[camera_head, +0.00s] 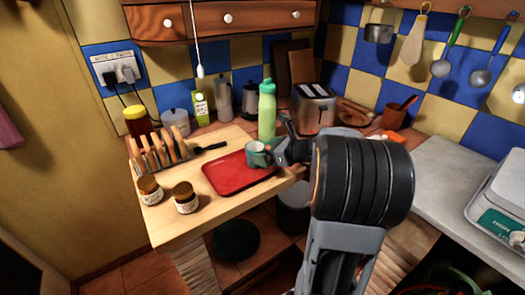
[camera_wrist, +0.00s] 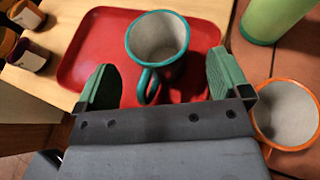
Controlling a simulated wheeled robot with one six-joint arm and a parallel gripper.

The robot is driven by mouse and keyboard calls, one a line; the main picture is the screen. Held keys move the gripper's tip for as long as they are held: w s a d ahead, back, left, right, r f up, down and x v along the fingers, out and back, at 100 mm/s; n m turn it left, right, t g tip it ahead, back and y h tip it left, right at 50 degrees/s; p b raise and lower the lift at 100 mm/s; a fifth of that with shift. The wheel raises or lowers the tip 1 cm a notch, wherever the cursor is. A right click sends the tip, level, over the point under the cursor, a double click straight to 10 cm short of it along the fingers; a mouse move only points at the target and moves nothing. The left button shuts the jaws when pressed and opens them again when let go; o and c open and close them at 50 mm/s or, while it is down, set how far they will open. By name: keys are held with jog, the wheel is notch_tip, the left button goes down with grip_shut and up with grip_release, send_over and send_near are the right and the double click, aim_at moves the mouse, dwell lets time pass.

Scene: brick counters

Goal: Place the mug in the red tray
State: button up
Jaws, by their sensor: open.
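The teal mug (camera_head: 256,157) stands upright at the right end of the red tray (camera_head: 226,178), which lies on the wooden board. In the wrist view the mug (camera_wrist: 157,40) appears to rest on the floor of the tray (camera_wrist: 92,42), with its handle pointing toward my gripper. My gripper (camera_wrist: 164,84) is open, one finger on each side of the handle, and neither finger visibly touches the mug. In the head view my gripper (camera_head: 279,157) is just right of the mug, partly hidden by my wrist.
A green bottle (camera_head: 267,110) stands behind the mug. An orange-rimmed cup (camera_wrist: 286,113) is close to the right finger. A toast rack (camera_head: 160,153) and two jars (camera_head: 185,198) are left of the tray. A toaster (camera_head: 312,108) stands behind.

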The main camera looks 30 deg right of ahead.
jog(key=v, duration=0.9)
jog(key=s+a+f+n+g+h, duration=0.3)
jog(key=a+n, duration=0.6)
jog(key=n, duration=0.6)
jog(key=s+a+f+n+g+h, duration=0.3)
jog(key=s+a+n, duration=0.5)
jog(key=n, duration=0.7)
jog(key=a+f+g, duration=0.1)
jog(key=g, duration=0.1)
jog(key=shift+s+a+g+h+p, duration=0.2)
jog(key=shift+a+g+h+p, duration=0.1)
jog(key=shift+p, duration=0.1)
